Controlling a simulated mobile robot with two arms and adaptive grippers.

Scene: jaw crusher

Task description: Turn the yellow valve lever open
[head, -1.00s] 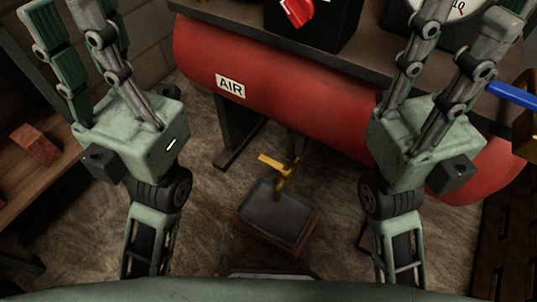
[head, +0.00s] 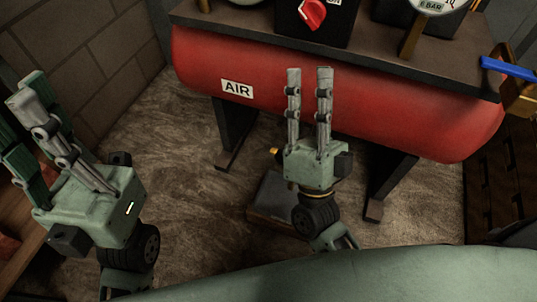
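The yellow valve lever (head: 274,152) shows only as a small yellow bit at the left edge of my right gripper. The rest of it is hidden behind that gripper. My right gripper (head: 309,72) is upright in front of the red tank, its two fingers parallel with a gap between them and nothing seen in the gap. I cannot tell whether it touches the lever. My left gripper (head: 20,125) is at the left edge, away from the tank, with its fingers apart and empty.
The red air tank (head: 400,120) spans the back on dark legs. A dark tray (head: 270,197) lies on the floor, partly behind my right gripper. A red knob (head: 312,13) and a blue lever (head: 508,68) are above. Floor at left centre is clear.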

